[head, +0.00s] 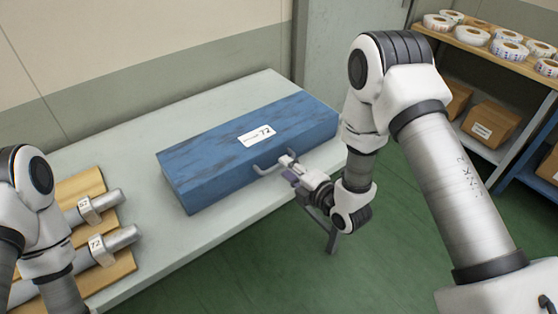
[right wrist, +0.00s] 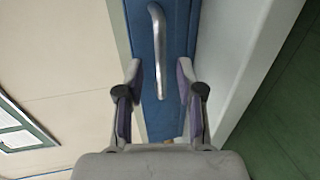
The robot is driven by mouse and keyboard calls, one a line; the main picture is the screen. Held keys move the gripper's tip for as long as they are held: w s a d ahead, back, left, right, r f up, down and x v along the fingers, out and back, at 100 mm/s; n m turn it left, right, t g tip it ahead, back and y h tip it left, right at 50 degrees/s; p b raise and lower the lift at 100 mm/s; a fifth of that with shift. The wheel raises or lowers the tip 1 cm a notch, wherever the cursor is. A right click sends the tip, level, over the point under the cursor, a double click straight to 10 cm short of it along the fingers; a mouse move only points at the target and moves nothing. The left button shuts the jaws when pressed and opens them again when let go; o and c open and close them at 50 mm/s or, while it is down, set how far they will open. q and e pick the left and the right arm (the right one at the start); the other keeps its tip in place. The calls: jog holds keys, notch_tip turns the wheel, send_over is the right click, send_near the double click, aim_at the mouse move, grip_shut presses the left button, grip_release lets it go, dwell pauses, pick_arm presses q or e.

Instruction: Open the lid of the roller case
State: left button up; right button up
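The roller case (head: 215,162) is a long blue box with a scuffed top and a white label reading 72. It lies on the grey table with its lid shut. A grey bar handle (head: 267,171) is on its front side; it also shows in the right wrist view (right wrist: 158,50). My right gripper (head: 288,165) is at the right end of the handle. In the right wrist view its fingers (right wrist: 162,88) are apart, with the handle's near end between them or just ahead; contact cannot be told. My left arm is at the left edge, its gripper out of view.
The grey table (head: 240,90) has free room behind and in front of the case. Wooden holders (head: 80,190) with metal rollers (head: 117,238) labelled 62 and 72 lie at the left. A shelf (head: 465,48) with label rolls and cardboard boxes (head: 487,125) stands at the right.

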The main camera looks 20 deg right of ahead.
aim_at(281, 165)
jog(key=x, duration=0.3)
jog(key=shift+w+a, duration=0.1)
jog(key=shift+a, duration=0.05)
jog(key=shift+w+f, duration=0.1)
jog(key=shift+w, duration=0.05)
grip_shut()
jog(key=shift+p, duration=0.3)
